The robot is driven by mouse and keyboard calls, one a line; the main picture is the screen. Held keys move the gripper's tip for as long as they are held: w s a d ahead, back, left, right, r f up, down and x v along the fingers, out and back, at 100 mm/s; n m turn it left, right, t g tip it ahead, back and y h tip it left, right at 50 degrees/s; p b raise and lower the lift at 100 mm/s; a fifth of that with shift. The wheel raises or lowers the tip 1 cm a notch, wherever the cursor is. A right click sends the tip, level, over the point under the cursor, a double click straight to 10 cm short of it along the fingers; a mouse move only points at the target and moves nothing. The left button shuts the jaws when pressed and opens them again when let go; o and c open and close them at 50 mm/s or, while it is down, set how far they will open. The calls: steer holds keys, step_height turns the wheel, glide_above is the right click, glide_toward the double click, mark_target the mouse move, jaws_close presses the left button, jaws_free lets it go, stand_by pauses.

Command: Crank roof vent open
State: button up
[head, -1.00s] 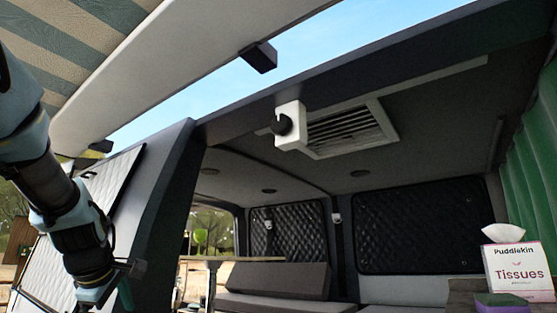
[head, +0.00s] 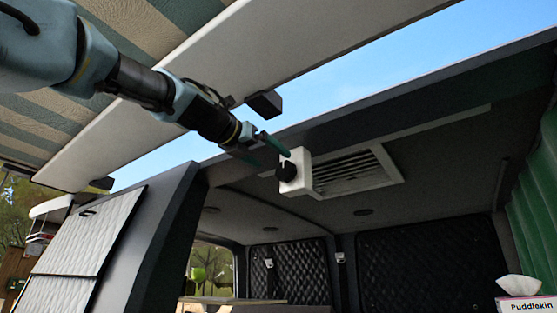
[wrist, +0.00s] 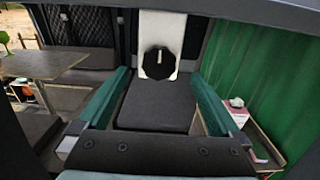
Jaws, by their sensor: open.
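The roof vent (head: 352,172) is a pale louvred frame set in the van's dark ceiling. A white crank housing (head: 303,168) is at its left end, with a round black knob (head: 287,172) on its face. In the wrist view the black knob (wrist: 159,62) sits on the white housing (wrist: 163,25), ahead of and between my two green fingers. My gripper (head: 275,150) is open, with its fingers close to the knob. I cannot tell whether a finger touches it.
A dark roof beam (head: 400,118) crosses just above the housing. A pale awning casing (head: 190,75) with a black bracket (head: 264,104) lies near my arm. A green curtain (head: 529,195) and tissue box (head: 527,304) are at right.

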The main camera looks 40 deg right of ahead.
mark_target(284, 168)
steer(key=p+x, duration=0.2)
steer(key=x, duration=0.4)
steer(key=shift+w+d, duration=0.1)
steer(key=shift+d, duration=0.2)
steer(key=c, duration=1.3)
